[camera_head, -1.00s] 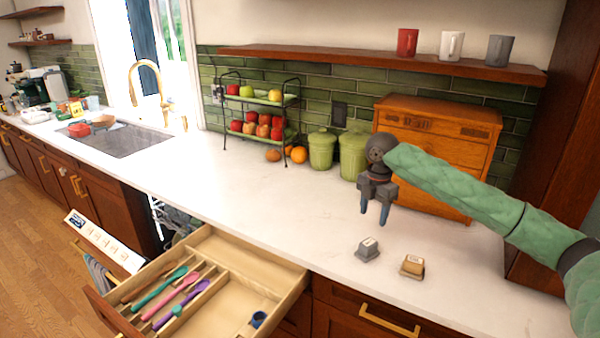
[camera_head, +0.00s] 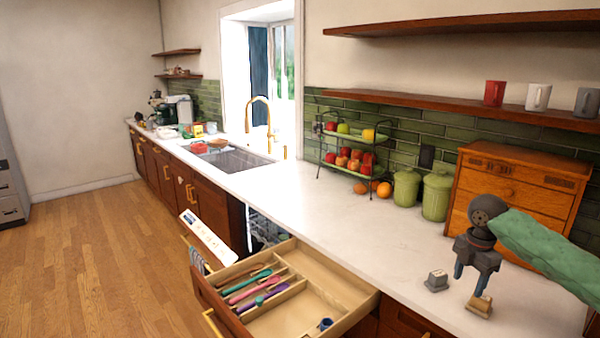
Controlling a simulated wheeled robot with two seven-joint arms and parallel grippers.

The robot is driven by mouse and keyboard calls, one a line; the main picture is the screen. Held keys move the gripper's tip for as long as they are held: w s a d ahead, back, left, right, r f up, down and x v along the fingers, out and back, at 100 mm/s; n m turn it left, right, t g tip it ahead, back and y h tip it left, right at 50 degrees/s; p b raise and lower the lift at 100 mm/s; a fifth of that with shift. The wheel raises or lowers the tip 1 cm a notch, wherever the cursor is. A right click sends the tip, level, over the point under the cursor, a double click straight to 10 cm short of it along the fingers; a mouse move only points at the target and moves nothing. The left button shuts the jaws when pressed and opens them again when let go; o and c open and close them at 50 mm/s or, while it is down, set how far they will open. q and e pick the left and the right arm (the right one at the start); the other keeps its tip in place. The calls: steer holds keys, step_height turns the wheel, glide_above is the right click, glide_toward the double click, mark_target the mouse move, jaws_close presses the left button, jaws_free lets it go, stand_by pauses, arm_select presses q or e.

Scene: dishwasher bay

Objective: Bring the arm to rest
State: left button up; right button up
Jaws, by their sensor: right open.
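My right arm, in a green padded sleeve, comes in from the right edge of the head view. Its dark grey gripper (camera_head: 470,282) points down above the counter (camera_head: 340,222), in front of the wooden bread box (camera_head: 515,195). Its two fingers are apart with nothing between them. The right finger overlaps a small tan block-like item (camera_head: 480,307) in the picture; I cannot tell whether they touch. A small grey item (camera_head: 437,281) sits just left of the fingers. My left gripper is not in view.
An open drawer (camera_head: 345,300) with colourful utensils juts out below the counter. The dishwasher door (camera_head: 208,238) is partly open to its left. Two green canisters (camera_head: 436,197) and a fruit rack (camera_head: 372,148) stand by the wall. Mid-counter is clear.

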steer(key=s+a+f+m+t+y, duration=0.1)
steer(key=s+a+f+m, duration=0.1)
steer(key=s+a+f, duration=0.35)
steer(key=s+a+f+m, duration=0.2)
steer(key=s+a+f, duration=0.1)
steer(key=a+f, duration=0.6)
steer(key=s+a+f+m+t+y, duration=0.15)
steer(key=s+a+f, duration=0.25)
steer(key=a+f, duration=0.4)
steer(key=s+a+f+m, duration=0.35)
steer(key=s+m, duration=0.25)
steer(key=s, duration=0.4)
steer(key=s+d+f+m+h, duration=0.1)
steer(key=s+d+m, duration=0.1)
steer(key=s+m, duration=0.35)
steer(key=s+d+f+m+h, duration=0.1)
steer(key=s+d+m, duration=0.15)
steer(key=s, duration=0.65)
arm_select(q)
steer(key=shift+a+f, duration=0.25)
arm_select(e)
steer(key=s+a+f, duration=0.2)
steer(key=f, duration=1.8)
steer(key=s+a+f+g, duration=0.1)
steer(key=s+f, duration=0.1)
steer(key=f, duration=1.8)
steer(key=shift+s+a, duration=0.35)
steer(key=shift+a, duration=0.05)
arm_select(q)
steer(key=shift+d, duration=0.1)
